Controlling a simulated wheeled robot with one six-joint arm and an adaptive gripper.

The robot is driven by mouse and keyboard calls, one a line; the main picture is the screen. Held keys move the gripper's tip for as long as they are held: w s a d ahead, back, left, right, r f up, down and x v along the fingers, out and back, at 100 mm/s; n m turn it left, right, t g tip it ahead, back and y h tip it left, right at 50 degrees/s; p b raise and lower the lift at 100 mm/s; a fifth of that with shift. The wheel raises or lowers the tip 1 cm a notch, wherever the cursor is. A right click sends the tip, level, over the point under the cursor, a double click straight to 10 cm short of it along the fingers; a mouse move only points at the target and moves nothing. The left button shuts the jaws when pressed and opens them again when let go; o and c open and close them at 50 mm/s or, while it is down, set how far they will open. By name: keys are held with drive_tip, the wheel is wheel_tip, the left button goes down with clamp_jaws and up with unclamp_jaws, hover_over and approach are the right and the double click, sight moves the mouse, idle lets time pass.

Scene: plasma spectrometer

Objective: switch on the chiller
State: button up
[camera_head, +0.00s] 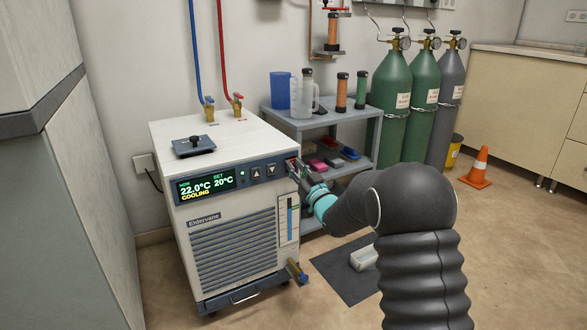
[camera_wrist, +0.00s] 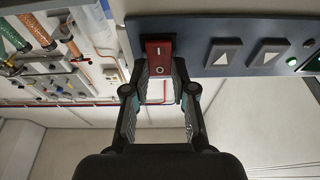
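The chiller (camera_head: 235,232) is a white and grey box with a dark control panel. Its display (camera_head: 206,187) is lit and reads 22.0°C, SET 20°C and COOLING. A small green light (camera_head: 242,173) glows beside it. The red rocker switch (camera_wrist: 160,56) sits at the end of the panel in the wrist view, its "O" mark visible. My gripper (camera_wrist: 160,84) is at the switch, its fingers partly spread with a gap between the tips. The switch shows in that gap. I cannot tell whether the tips touch it. In the head view my gripper (camera_head: 299,172) partly hides the panel's right end.
Two arrow buttons (camera_wrist: 245,53) are beside the switch. A grey shelf (camera_head: 300,124) with bottles stands behind right, near gas cylinders (camera_head: 398,105). A dark mat (camera_head: 345,272) with a white box lies on the floor. An orange cone (camera_head: 479,168) stands farther right.

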drive_tip(key=o, duration=0.4)
drive_tip(key=shift+s+a+r, duration=0.1)
drive_tip(key=shift+a, duration=0.1)
drive_tip(key=shift+d, duration=0.1)
drive_tip(key=v, duration=1.2)
